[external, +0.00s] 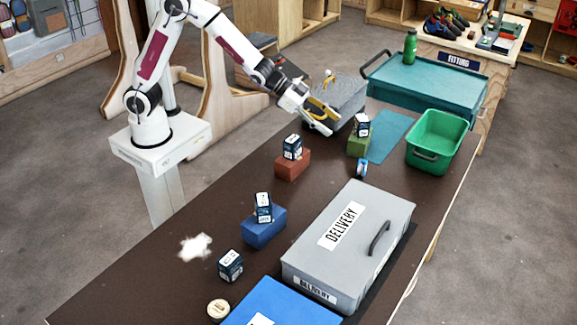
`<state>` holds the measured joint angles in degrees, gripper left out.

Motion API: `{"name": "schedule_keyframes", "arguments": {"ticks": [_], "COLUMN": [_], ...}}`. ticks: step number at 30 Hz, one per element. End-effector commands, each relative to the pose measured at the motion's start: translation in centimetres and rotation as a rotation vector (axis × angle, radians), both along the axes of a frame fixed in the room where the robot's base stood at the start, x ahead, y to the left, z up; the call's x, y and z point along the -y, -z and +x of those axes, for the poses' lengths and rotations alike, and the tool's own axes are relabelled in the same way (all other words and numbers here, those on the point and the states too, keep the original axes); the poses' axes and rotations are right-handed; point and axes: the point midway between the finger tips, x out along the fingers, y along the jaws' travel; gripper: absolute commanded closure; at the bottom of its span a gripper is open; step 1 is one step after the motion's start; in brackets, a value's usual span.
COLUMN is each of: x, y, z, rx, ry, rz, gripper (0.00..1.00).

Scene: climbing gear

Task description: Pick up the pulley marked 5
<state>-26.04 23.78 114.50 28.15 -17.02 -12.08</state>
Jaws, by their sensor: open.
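Small dark-blue boxes with white labels stand on the brown table. One box (292,147) is on a red block (291,165), one box (362,125) on a green block (358,145), one box (263,207) on a blue block (264,227), and one box (230,266) directly on the table. Their marks are too small to read. A small blue-and-white item (362,168) on the table may be a pulley; I see no readable 5. My gripper (325,119) is open and looks empty, near a grey lidded container (343,93) and left of the green block.
A grey DELIVERY case (350,240) fills the front right. A blue box (282,305) is at the front edge. A green bin (437,140), teal mat (391,135) and teal tray (425,80) are at the back right. The left-middle tabletop is mostly clear.

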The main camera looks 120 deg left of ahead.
Motion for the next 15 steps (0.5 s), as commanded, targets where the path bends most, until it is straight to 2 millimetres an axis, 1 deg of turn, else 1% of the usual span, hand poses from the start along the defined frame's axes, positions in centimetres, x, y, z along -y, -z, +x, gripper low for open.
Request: {"name": "schedule_keyframes", "arguments": {"ticks": [1,6,15], "x": [-0.7,-2.6,-5.4], "y": [1.1,3.7,8.8], "z": [0.5,1.9,3.4], "rx": [0.007,0.044,0.109], "ry": [0.002,0.018,0.048], "rz": [-0.004,-0.016,-0.048], "gripper": [0.50,0.50,0.50]}}
